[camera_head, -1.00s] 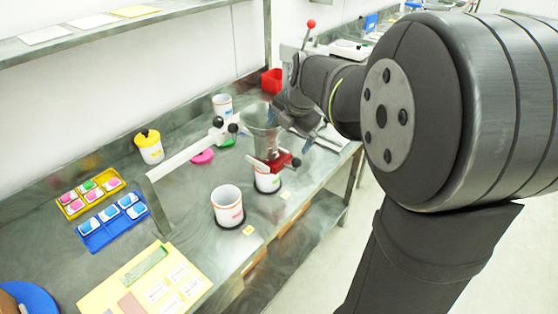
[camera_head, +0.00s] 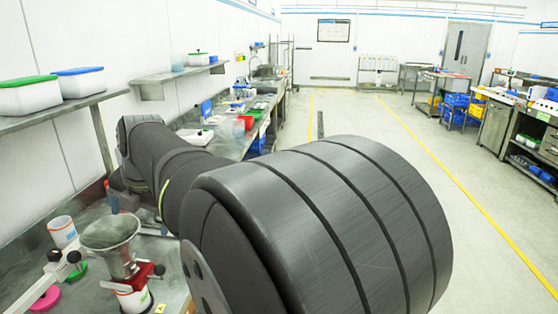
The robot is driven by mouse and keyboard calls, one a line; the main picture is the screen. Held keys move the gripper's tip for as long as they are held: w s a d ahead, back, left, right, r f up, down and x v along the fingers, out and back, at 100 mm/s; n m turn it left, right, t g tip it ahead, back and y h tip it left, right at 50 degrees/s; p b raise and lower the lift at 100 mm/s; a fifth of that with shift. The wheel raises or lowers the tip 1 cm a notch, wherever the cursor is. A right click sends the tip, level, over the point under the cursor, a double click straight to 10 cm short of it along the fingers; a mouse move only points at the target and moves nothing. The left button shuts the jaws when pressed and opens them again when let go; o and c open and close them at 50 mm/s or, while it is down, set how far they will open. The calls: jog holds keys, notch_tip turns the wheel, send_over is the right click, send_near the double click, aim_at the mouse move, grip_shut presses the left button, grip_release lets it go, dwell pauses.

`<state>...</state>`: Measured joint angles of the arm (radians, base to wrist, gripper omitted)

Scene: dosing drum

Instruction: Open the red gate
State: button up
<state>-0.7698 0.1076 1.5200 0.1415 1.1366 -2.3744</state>
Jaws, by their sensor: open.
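The red gate (camera_head: 143,272) is a small red slide at the lower neck of a grey metal funnel (camera_head: 111,236), at the lower left of the head view. A dark knob (camera_head: 159,270) sits at the gate's right side. A white cup (camera_head: 134,299) stands under the funnel, cut by the bottom edge. My gripper (camera_head: 122,198) is behind and above the funnel, apart from the gate, and appears empty. It is small, and my own arm partly hides it, so its fingertips are hard to make out.
A white bracket arm with dark knobs (camera_head: 55,256) stands left of the funnel. Another white cup (camera_head: 62,232) and a pink disc (camera_head: 45,299) are nearby. White boxes with green and blue lids (camera_head: 79,82) rest on the shelf above. My arm covers the bench right of the funnel.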

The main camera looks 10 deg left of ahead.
jog(key=c, duration=0.7)
jog(key=shift+d+f, duration=0.1)
jog(key=shift+f, duration=0.25)
jog(key=shift+c, duration=1.3)
jog(key=m+g+y, duration=0.6)
jog(key=m+y, duration=0.8)
jog(key=m, duration=0.4)
send_near(160, 270)
jog(key=shift+t, duration=0.3)
jog(key=a, duration=0.7)
jog(key=s+a, duration=0.1)
jog(key=a, duration=0.2)
jog(key=shift+s+a+f, duration=0.15)
jog(key=shift+a+f, duration=0.05)
jog(key=shift+f, duration=0.15)
jog(key=shift+c, duration=0.2)
